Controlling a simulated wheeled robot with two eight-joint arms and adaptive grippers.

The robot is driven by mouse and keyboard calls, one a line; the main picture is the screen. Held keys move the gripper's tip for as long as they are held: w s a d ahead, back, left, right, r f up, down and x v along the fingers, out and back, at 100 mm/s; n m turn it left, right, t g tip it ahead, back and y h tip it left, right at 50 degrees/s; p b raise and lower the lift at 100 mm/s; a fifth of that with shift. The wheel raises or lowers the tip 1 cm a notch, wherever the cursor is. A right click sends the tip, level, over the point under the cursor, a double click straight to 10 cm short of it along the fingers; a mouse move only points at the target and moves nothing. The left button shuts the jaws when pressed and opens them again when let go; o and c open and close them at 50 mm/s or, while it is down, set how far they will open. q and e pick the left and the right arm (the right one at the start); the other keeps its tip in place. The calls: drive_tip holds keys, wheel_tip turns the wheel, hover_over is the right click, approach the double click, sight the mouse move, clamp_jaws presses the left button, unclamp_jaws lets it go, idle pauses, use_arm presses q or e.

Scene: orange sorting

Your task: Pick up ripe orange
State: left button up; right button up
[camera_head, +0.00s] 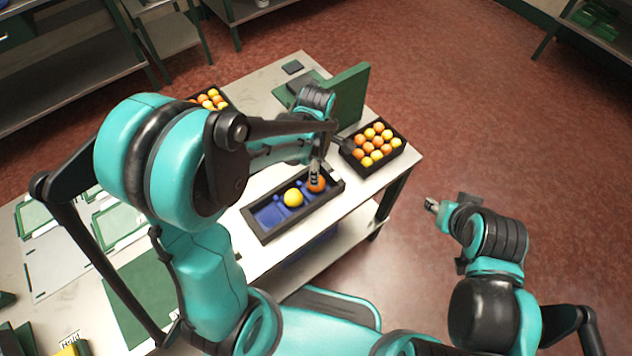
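An orange fruit (316,184) sits in the right part of a black tray with blue inside (262,238) on the table. A yellow fruit (293,198) lies beside it to the left in the same tray. My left gripper (315,181) reaches down over the orange fruit, with its fingertips at the fruit's top. The fingers partly hide the fruit, and I cannot tell whether they are closed on it. My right gripper (431,204) is away from the table, over the floor at the right. Its finger opening is too small to judge.
A black crate (357,168) of orange and yellow fruits stands at the table's right end. Another crate of fruits (210,98) is partly hidden behind my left arm. A green upright panel (351,95) stands behind the tray. Open floor lies right of the table.

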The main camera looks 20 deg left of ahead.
use_arm(q)
wheel_tip(320, 180, down, 7)
drive_tip(key=b, duration=0.2)
drive_tip(key=shift+w+f+b, duration=0.15)
drive_tip(key=shift+b, duration=0.25)
drive_tip(key=c, duration=0.9)
drive_tip(key=shift+r, duration=0.2)
drive_tip(key=shift+c, duration=0.2)
